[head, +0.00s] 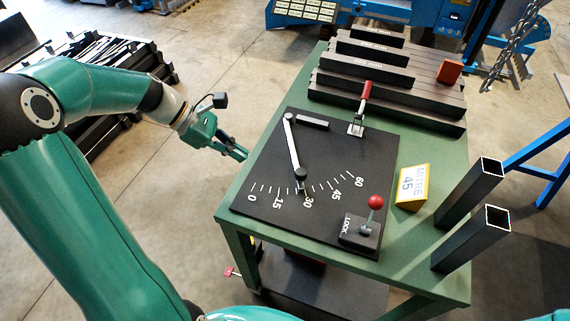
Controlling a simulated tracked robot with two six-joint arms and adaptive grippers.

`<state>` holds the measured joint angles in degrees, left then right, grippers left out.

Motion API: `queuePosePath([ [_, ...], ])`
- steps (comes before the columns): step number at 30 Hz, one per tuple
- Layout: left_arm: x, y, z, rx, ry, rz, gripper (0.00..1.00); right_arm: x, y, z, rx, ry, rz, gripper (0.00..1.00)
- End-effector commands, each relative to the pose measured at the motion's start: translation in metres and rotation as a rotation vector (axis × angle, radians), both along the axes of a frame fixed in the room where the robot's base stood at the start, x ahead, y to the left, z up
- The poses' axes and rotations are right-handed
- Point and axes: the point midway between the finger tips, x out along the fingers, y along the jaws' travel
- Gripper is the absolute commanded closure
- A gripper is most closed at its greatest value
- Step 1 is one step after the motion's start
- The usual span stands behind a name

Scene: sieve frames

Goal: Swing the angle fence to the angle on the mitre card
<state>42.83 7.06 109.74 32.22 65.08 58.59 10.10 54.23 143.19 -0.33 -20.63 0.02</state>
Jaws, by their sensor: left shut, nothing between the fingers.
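The angle fence (292,143) is a pale bar on a black plate (262,168) on the green table. A black knob (301,174) sits at its near end, close to the 30 mark of the white scale. The mitre card (411,187), yellow and white, reads MITRE 45 and stands right of the plate. A lever with a red ball (375,202) rises from a black block marked LOCK (357,231). My left gripper (243,155) is shut and empty, left of the fence by the table's left edge. My right gripper is out of view.
A red-handled clamp (364,97) stands at the plate's far edge. Dark stepped rails (385,101) with a red-brown block (449,72) fill the table's back. Two upright black square tubes (468,195) (470,240) stand at the right. The plate's left side is clear.

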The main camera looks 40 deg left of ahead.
Motion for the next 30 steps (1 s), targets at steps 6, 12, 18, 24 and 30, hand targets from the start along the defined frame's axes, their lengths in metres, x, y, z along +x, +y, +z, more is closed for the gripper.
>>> queuePosePath([
  [6,0.019,-0.033,-0.031,-0.004,0.003,-0.021,1.00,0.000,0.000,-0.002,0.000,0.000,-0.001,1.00],
  [12,0.034,-0.060,-0.060,-0.003,0.004,-0.023,1.00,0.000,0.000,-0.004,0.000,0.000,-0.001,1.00],
  [18,0.048,-0.084,-0.056,-0.001,0.000,-0.025,1.00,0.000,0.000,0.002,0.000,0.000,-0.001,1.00],
  [24,0.053,-0.092,-0.056,0.000,0.001,-0.022,1.00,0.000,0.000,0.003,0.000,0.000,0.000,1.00],
  [30,0.053,-0.092,-0.056,-0.001,0.001,-0.021,1.00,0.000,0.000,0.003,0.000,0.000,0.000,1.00],
])
